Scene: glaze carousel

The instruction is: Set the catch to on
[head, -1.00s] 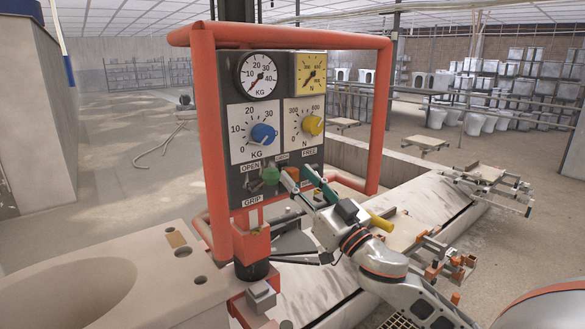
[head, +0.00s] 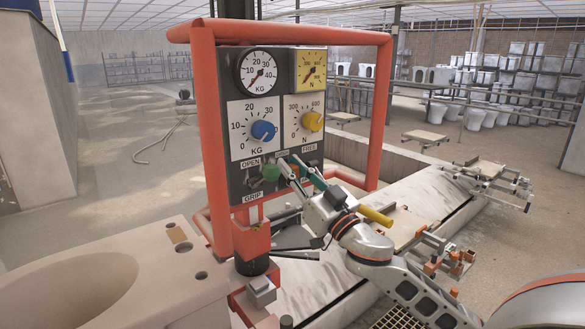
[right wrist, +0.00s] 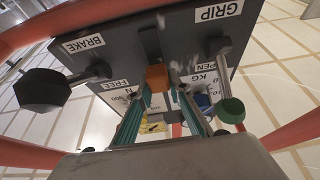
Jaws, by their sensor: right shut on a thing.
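A dark control panel (head: 240,183) stands in a red tube frame. A small orange block (right wrist: 157,78), which seems to be the catch, sits on the panel between the FREE and GRIP labels. My right gripper (head: 297,168) reaches the panel's lower edge from the right. In the right wrist view its teal fingers (right wrist: 163,95) close around the orange block. They hide most of it in the head view. Which position the catch is in cannot be told. The left gripper is not in view.
A green knob (head: 271,173) is close left of my right fingers. A black knob (right wrist: 45,90) is by the BRAKE label. Blue (head: 263,131) and yellow (head: 312,121) dials are above. The red frame (head: 383,110) stands around the panel. A yellow handle (head: 376,216) is near my right arm.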

